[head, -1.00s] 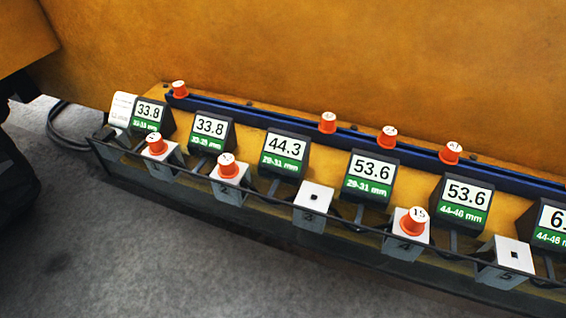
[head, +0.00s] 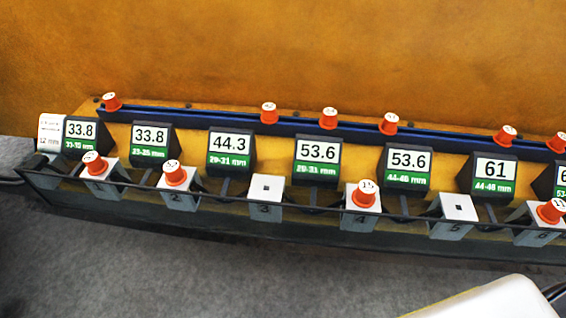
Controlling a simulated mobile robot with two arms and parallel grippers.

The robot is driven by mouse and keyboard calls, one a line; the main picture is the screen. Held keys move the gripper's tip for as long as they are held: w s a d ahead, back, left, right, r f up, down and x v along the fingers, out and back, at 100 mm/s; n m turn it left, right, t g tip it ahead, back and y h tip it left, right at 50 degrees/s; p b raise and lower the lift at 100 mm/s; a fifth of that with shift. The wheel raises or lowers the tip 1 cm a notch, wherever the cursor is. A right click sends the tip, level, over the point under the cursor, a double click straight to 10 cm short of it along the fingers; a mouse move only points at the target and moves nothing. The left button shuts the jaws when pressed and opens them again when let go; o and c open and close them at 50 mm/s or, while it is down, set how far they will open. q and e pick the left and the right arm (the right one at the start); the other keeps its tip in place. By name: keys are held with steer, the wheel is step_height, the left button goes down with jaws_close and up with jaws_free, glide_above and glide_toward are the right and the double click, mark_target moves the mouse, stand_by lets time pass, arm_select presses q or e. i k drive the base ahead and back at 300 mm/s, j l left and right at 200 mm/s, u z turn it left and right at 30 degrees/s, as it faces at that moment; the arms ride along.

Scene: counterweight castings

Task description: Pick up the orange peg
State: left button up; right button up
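Several orange pegs with white numbered tops show in the head view. Along the blue rail (head: 225,121) at the back stand an orange peg at the far left (head: 111,101), others near the middle (head: 269,113), (head: 329,118) and (head: 389,124), and two toward the right (head: 506,135). In front, orange pegs sit on white blocks 1 (head: 95,164), 2 (head: 175,173), 4 (head: 364,194) and 6 (head: 551,211). Blocks 3 (head: 266,188) and 5 (head: 458,208) show bare square holes. Which peg the task means I cannot tell. Neither gripper is in view.
Black-framed displays with numbers, such as 44.3 (head: 231,146), stand between rail and blocks. A thin dark bar runs along the front of the blocks. An orange-brown wall (head: 280,50) rises behind. Grey floor (head: 200,270) lies in front. A pale rounded shape (head: 490,300) shows at bottom right.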

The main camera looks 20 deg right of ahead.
mark_target(505, 137)
steer(key=z, duration=1.9)
steer(key=i+l+z, duration=0.5)
steer(key=i+l, duration=0.05)
steer(key=i, duration=0.1)
